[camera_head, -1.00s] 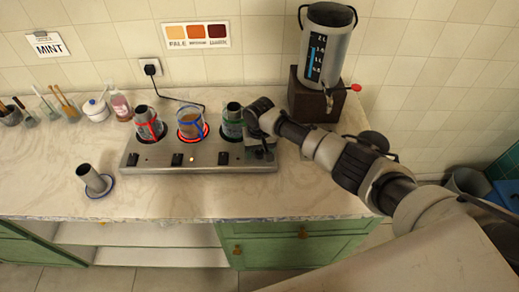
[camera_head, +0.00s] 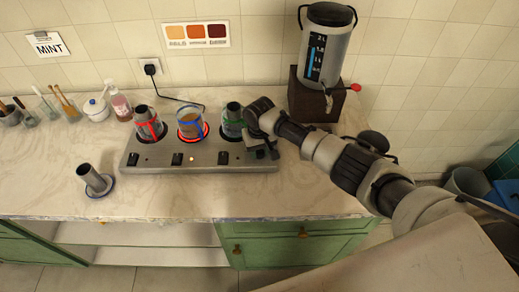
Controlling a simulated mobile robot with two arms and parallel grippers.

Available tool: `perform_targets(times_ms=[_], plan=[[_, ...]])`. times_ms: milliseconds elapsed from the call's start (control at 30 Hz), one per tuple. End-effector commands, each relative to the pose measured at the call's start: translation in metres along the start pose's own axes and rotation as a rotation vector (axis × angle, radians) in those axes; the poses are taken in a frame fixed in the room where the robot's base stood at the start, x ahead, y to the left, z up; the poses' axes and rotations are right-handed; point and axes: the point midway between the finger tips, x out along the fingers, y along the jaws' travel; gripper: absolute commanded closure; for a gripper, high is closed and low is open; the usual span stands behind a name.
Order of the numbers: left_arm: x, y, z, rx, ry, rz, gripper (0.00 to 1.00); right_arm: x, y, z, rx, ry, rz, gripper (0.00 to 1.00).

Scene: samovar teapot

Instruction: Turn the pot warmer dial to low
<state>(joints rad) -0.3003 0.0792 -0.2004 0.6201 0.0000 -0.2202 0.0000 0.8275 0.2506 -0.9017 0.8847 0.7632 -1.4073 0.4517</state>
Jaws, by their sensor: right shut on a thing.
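The pot warmer (camera_head: 200,168) is a long grey metal unit on the counter, with several black controls along its front and a small pale light (camera_head: 191,158). Three pots sit in it: a red-banded one (camera_head: 148,122), a blue-banded one with brown liquid (camera_head: 190,124) in a red ring, and a green-banded one (camera_head: 232,118). My right gripper (camera_head: 264,154) is shut at the warmer's right end, on the dial there. The gripper and wrist mostly hide that dial, so its setting cannot be read. My left gripper is not in view.
A samovar-like urn (camera_head: 327,50) with a level gauge and red tap stands on a dark block behind my right arm. Jars, a sugar pot (camera_head: 96,109) and a MINT card (camera_head: 46,44) are farther left.

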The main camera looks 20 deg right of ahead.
Motion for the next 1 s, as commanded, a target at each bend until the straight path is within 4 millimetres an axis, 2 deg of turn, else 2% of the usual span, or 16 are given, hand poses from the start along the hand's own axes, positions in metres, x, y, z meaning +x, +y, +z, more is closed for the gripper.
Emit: perform_targets(times_ms=[600, 1000], plan=[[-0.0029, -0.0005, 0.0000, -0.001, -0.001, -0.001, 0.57, -0.0014, -0.0003, -0.0010, -0.560, 0.003, 0.000, 0.89], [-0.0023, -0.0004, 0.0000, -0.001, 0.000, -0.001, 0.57, -0.0019, -0.0004, -0.0016, -0.827, 0.005, 0.001, 0.89]])
